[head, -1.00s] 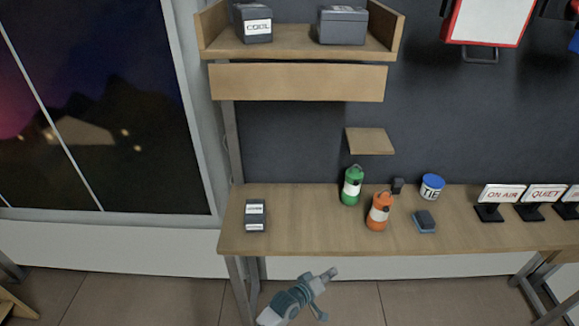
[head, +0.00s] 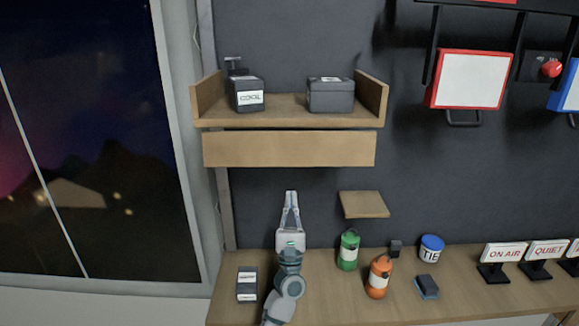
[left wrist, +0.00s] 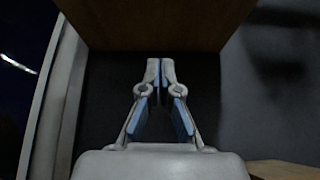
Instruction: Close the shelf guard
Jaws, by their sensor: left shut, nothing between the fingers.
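The shelf guard (head: 289,149) is a long wooden panel hanging below the front of the wall shelf (head: 290,108). In the left wrist view, a dark brown wooden surface, likely the guard (left wrist: 155,25), fills the top. My left gripper (head: 291,193) points up below the guard, apart from it, left of its middle. Its fingertips (left wrist: 160,62) are together with nothing between them. On the shelf stand a dark box labelled COOL (head: 249,95) and a grey lidded box (head: 331,95). My right gripper is not in view.
A small wooden ledge (head: 363,204) is right of my left gripper. The desk (head: 335,290) below holds a green canister (head: 348,251), an orange canister (head: 379,277), a TIE tub (head: 431,249) and a dark labelled box (head: 247,284). A window is at left.

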